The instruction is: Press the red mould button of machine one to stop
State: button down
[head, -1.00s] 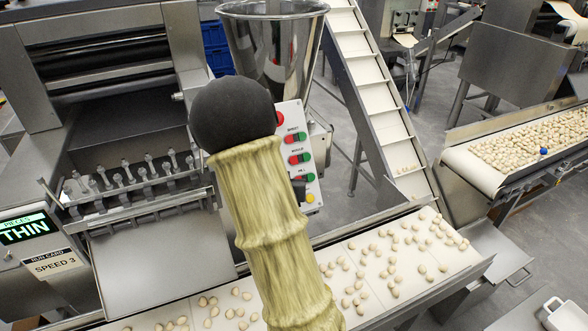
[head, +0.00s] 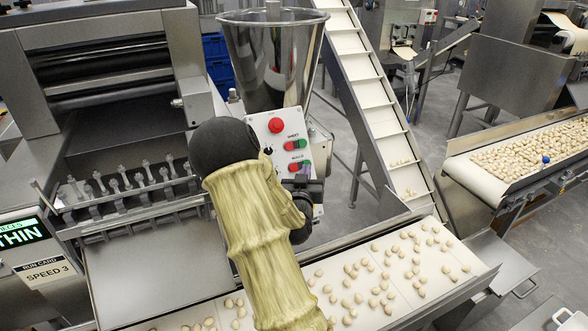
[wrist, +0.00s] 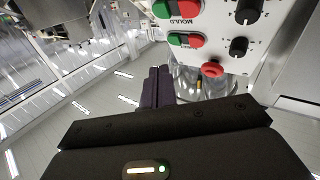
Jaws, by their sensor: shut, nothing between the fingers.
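The control panel (head: 262,130) stands below the steel hopper. Its red mould button (head: 293,167) sits left of a green one under the MOULD label. In the wrist view the panel is upside down, with the red mould button (wrist: 188,8) at the top edge. My gripper (head: 305,184) is in front of the panel's lower part, just below the mould row, and hides the row beneath. In the wrist view my gripper (wrist: 155,72) is shut and empty, left of and apart from the buttons. I cannot tell its exact gap to the panel.
A round red button (head: 275,125) and the sheet buttons (head: 296,145) sit above the mould row. The hopper (head: 270,60) stands behind the panel. A belt with pasta pieces (head: 400,260) runs below. An inclined conveyor (head: 370,90) rises at the right.

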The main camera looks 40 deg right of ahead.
aim_at(297, 171)
jog(key=shift+w+d+f+b, duration=0.3)
jog(key=shift+w+f, duration=0.35)
jog(key=shift+w, duration=0.3)
jog(key=shift+w+d+f+b, duration=0.15)
jog(key=shift+w+f+b, duration=0.2)
jog(key=shift+w+f, duration=0.45)
jog(key=shift+w+d+f+b, duration=0.25)
jog(key=shift+w+f+b, duration=0.15)
jog(key=shift+w, duration=0.75)
jog(key=shift+f, duration=0.1)
jog(key=shift+w+d+f+b, duration=0.1)
jog(key=shift+w+f+b, duration=0.1)
jog(key=shift+w+b, duration=0.2)
jog(key=shift+w+f+b, duration=0.2)
jog(key=shift+w+b, duration=0.1)
jog(key=shift+b, duration=0.05)
dwell(0.4)
jog(key=shift+s+r, duration=0.1)
jog(key=shift+s, duration=0.05)
jog(key=shift+s+r, duration=0.35)
jog(key=shift+s, duration=0.2)
dwell(0.3)
